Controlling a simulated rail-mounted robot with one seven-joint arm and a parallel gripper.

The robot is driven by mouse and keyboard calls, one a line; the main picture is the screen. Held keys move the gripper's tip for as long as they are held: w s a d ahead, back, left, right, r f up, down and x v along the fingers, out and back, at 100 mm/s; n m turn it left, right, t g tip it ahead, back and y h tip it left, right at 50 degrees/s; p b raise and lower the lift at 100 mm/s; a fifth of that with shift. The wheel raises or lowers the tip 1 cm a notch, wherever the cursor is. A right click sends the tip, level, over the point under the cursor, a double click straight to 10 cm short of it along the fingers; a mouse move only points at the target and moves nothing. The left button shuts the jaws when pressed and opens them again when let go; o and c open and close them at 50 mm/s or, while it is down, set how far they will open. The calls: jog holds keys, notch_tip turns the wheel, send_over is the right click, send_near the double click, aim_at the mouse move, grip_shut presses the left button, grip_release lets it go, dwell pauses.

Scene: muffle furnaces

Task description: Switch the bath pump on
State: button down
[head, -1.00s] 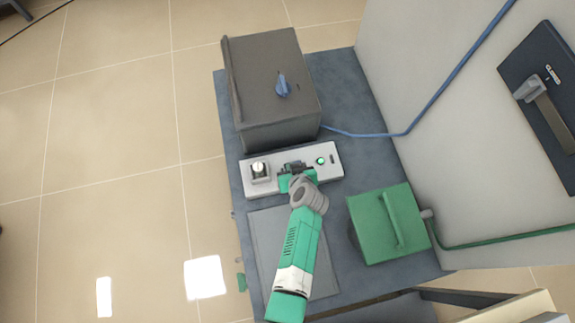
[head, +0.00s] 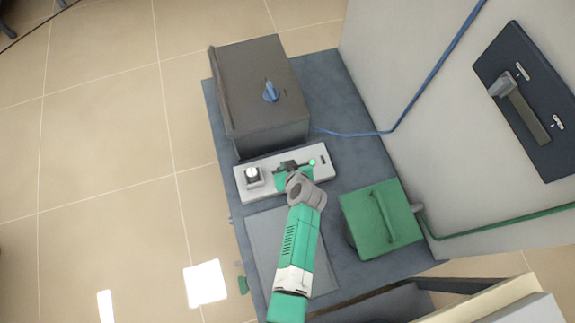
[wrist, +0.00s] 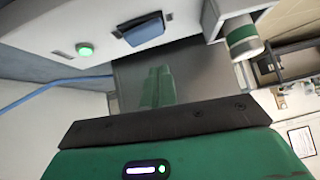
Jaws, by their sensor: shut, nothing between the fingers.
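A pale control strip (head: 243,191) lies on the bench in front of a dark grey box (head: 262,85). It has a round knob (head: 253,175) at its left and a green lamp (head: 312,162) near its right end. My gripper (head: 289,165) is shut and empty over the middle of the strip, just left of the lamp, and hides that part. In the wrist view the lamp (wrist: 85,50) glows green, and a blue rocker-like part (wrist: 143,30) sits beside it.
A green box with a handle (head: 382,218) stands right of my arm. A blue hose (head: 370,132) and a green hose (head: 500,223) run to the right. A dark panel with a lever (head: 525,105) is at right.

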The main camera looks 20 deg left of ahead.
jog(key=s+a+p+v, duration=0.1)
jog(key=p+v, duration=0.6)
jog(key=v, duration=0.2)
jog(key=shift+s+r, duration=0.15)
jog(key=shift+r, duration=0.15)
jog(key=shift+d, duration=0.1)
